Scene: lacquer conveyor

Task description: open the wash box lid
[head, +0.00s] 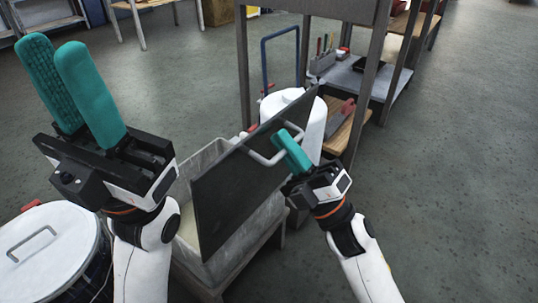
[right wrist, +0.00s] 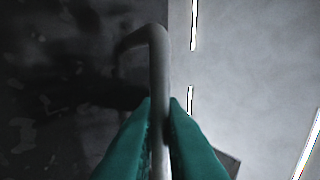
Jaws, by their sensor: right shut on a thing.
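The wash box (head: 245,240) is a grey, worn tub on a low stand in the middle of the head view. Its dark flat lid (head: 225,195) is tilted up steeply above it, and a pale interior shows beneath. My right gripper (head: 284,142) is shut on the lid's grey bar handle (head: 262,158). In the right wrist view, the handle (right wrist: 158,75) runs between both teal fingers. My left gripper (head: 54,45) is open and empty, raised at the left with its fingers pointing up. The lid hides part of the box.
A white-lidded round drum (head: 50,250) stands at the lower left. A white container (head: 295,100) stands behind the lid. A metal shelf rack (head: 345,75) with tools is behind, at the upper right. The floor at the right is clear.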

